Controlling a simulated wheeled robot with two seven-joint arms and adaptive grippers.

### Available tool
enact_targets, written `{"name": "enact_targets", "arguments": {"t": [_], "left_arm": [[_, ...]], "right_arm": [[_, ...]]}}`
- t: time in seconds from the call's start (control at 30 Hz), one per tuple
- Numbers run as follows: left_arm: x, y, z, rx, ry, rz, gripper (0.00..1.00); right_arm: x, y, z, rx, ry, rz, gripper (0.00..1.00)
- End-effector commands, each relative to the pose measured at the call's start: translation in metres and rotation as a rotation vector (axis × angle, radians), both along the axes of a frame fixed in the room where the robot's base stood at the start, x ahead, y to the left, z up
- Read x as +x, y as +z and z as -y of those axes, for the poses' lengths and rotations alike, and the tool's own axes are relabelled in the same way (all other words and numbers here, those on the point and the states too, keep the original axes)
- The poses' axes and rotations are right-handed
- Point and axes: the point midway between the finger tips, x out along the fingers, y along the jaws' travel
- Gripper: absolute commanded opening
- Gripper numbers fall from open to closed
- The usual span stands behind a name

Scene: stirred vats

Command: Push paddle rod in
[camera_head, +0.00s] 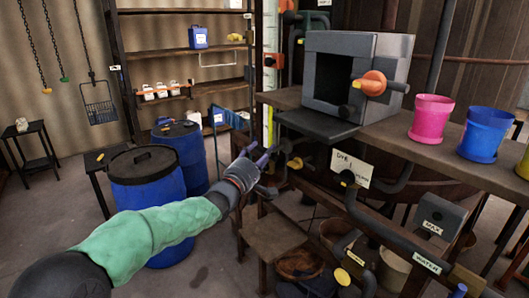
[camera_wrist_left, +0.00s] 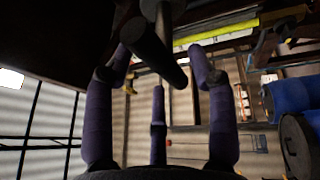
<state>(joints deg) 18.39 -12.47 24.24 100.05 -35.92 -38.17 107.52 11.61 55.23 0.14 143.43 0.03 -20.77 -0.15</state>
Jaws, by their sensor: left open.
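My left gripper (camera_head: 262,160) reaches in from the left on a green-sleeved arm, in front of the wooden vat frame. Its purple fingers are spread; they also show in the left wrist view (camera_wrist_left: 158,66). There a dark round bar (camera_wrist_left: 152,45) with a blunt end lies just beyond and between the spread fingertips. I cannot tell whether they touch it, and the fingers are not closed around it. This bar may be the paddle rod, but no label on it shows. In the head view the fingers and dark pipework hide that spot. My right gripper is not in view.
A grey box (camera_head: 352,72) with an open front and orange knob stands on the wooden shelf above right. A pink pot (camera_head: 431,118) and a blue pot (camera_head: 484,135) stand farther right. Blue drums (camera_head: 147,188) stand left of the gripper. Labelled pipes and valves crowd the lower right.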

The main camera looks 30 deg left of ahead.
Motion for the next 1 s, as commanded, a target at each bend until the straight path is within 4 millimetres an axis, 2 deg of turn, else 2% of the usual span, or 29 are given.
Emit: {"name": "enact_targets", "arguments": {"t": [0.2, 0.5, 0.7, 0.87, 1.0], "left_arm": [[0.015, 0.003, 0.000, -0.001, 0.000, 0.000, 0.57], [0.017, 0.003, 0.000, -0.001, 0.000, 0.000, 0.57], [0.017, 0.003, 0.000, -0.001, 0.000, -0.001, 0.00], [0.017, 0.002, 0.001, -0.001, 0.000, -0.001, 0.00], [0.029, 0.002, 0.005, -0.002, -0.002, -0.001, 0.00]], "right_arm": [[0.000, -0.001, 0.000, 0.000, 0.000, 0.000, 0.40], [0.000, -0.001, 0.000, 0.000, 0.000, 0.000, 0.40], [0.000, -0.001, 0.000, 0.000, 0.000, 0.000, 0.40], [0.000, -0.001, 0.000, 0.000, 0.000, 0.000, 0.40], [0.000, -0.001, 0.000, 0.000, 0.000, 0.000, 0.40]]}}
